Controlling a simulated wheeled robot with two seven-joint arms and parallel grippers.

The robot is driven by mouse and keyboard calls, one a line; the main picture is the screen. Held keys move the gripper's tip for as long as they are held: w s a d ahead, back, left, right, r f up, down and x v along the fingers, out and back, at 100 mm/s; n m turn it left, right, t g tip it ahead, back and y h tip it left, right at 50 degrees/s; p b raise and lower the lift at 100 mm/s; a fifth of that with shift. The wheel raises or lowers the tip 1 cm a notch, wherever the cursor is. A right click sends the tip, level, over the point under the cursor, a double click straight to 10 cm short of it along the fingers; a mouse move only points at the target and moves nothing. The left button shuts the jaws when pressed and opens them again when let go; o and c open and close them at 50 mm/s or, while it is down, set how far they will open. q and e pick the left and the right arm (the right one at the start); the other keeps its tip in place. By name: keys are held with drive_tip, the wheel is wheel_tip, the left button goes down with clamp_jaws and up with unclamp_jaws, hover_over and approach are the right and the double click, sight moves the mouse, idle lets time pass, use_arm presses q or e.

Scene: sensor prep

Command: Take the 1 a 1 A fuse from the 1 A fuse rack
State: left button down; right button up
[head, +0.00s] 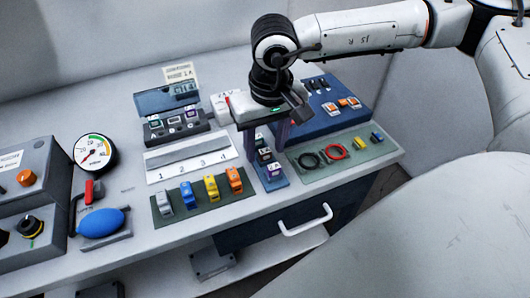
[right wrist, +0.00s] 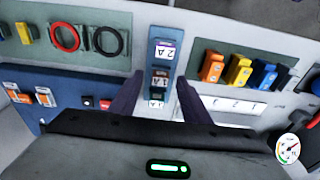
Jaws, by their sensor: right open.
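A narrow blue fuse rack (head: 277,183) stands on the bench in the head view, with small dark fuses with white labels in a row. In the right wrist view the rack (right wrist: 166,33) runs between my fingers; the far label reads 2 A, and a small label low down, partly cut off by my gripper, seems to read 1 A (right wrist: 156,104). My right gripper (head: 267,143) is open over the back part of the rack, pointing down. Its fingers (right wrist: 160,80) stand on either side of the row, holding nothing. My left gripper is not in view.
Right of the rack, a green mat (head: 362,160) bears a black and a red cable ring. Left, another mat (head: 200,213) holds grey, blue, yellow and orange blocks, behind it a white numbered plate (head: 160,178). A blue board (head: 335,122) with orange switches stands close behind my gripper.

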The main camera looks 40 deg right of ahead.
sight(266, 151)
clamp_jaws()
wheel_tip(266, 151, up, 10)
drive_tip(key=c, duration=0.7)
unclamp_jaws()
drive_tip(key=c, duration=0.3)
